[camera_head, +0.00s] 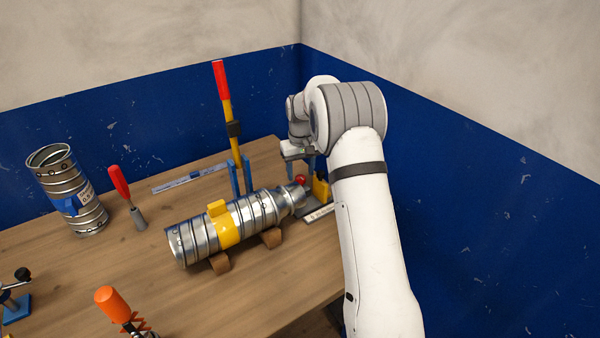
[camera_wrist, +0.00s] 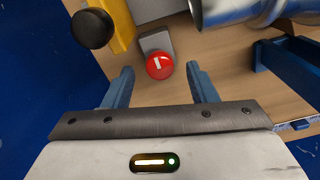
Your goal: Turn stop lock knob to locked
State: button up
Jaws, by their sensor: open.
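The stop lock knob (camera_wrist: 160,66) is round and red with a white bar mark, seen in the wrist view on a grey base (camera_wrist: 155,41). In the head view the red knob (camera_head: 301,180) shows at the right end of the duct, partly hidden. My gripper (camera_wrist: 160,80) is open, with one blue finger on each side of the knob in the picture. I cannot tell how far the fingertips are from the knob. In the head view my gripper (camera_head: 297,154) is above and behind the duct's end, mostly hidden by my arm.
A spiral duct (camera_head: 195,238) with a yellow band lies on wooden supports. A yellow part with a black knob (camera_wrist: 92,28) stands beside the red knob. A red-handled upright tool (camera_head: 233,125) stands behind the duct. The table's front middle (camera_head: 240,290) is clear.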

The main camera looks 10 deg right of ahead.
jog(key=shift+f, duration=0.9)
jog(key=shift+c, duration=0.4)
jog(key=c, duration=0.9)
